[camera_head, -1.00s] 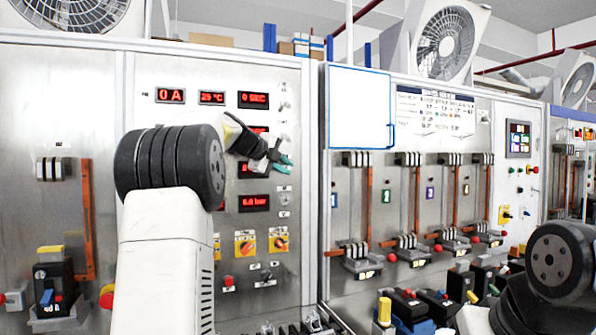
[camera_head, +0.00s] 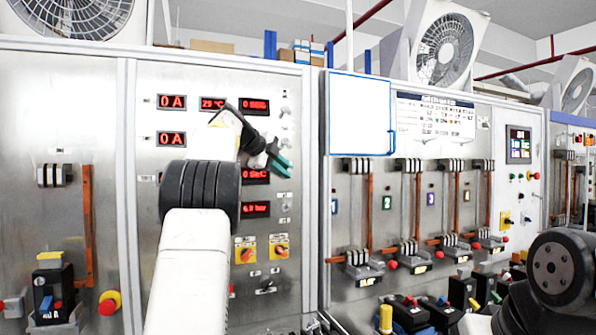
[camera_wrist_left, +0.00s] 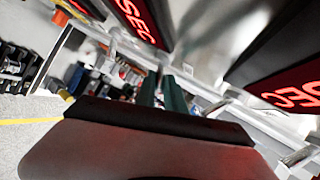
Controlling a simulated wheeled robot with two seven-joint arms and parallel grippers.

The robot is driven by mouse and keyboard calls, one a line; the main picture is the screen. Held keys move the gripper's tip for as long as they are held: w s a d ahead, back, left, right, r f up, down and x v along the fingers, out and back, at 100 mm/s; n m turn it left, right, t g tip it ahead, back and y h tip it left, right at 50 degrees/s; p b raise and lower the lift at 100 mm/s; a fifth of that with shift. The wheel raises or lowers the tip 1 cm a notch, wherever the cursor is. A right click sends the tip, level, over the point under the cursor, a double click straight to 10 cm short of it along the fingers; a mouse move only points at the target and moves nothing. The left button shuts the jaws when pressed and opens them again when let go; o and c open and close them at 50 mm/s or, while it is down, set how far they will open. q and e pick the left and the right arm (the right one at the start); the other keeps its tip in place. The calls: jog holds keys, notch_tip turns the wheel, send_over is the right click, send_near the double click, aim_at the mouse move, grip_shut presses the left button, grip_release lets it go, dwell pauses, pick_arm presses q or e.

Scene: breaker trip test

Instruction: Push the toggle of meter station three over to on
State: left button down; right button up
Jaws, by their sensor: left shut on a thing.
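My left gripper (camera_head: 282,165), with teal fingertips, is at the meter panel (camera_head: 150,215), right of the red displays. In the left wrist view, its teal fingers (camera_wrist_left: 165,90) are close together around a small metal toggle (camera_wrist_left: 160,68) on the panel face. In the head view, the gripper hides that toggle, level with the third display row (camera_head: 255,177). I cannot read its station label or tell which way it is thrown. Red "SEC" displays (camera_wrist_left: 138,20) lie on either side in the wrist view. My right gripper is not in view.
Other small metal toggles stand close by in the wrist view, one at the right (camera_wrist_left: 225,103). Yellow rotary switches (camera_head: 245,250) sit below. A breaker cabinet with copper bars (camera_head: 370,210) stands to the right. My right forearm (camera_head: 553,262) is at the lower right.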

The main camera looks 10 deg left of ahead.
pick_arm(q)
jog(key=c, duration=1.5)
grip_release()
jog(key=shift+o, duration=0.2)
jog(key=v, duration=0.8)
